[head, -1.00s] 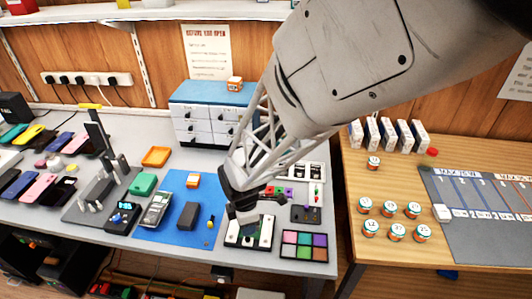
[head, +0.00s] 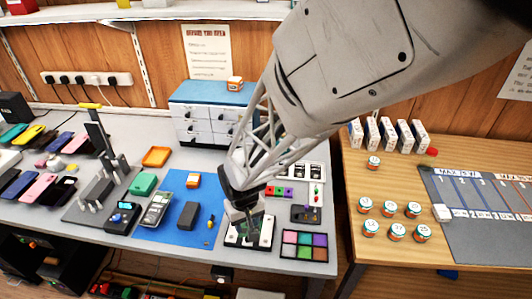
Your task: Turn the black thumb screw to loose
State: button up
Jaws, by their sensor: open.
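My gripper (head: 246,217) is open and points down over a small black fixture with white side strips (head: 265,235), near the front edge of the grey bench. The fingertips are at or just above the middle of the fixture; I cannot tell whether they touch it. I cannot make out the black thumb screw. My gripper covers the middle of the fixture.
A tray of coloured squares (head: 304,246) lies right of the fixture, and a small dark panel (head: 306,214) lies behind that tray. A blue mat (head: 170,232) with a dark block (head: 188,215) is to the left. White and blue drawers (head: 203,130) stand behind.

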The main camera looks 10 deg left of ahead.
jog(key=m, duration=0.5)
jog(key=shift+m, duration=0.3)
jog(key=m, duration=0.6)
jog(key=shift+f, duration=3.85)
jog(key=shift+c, duration=0.3)
grip_shut()
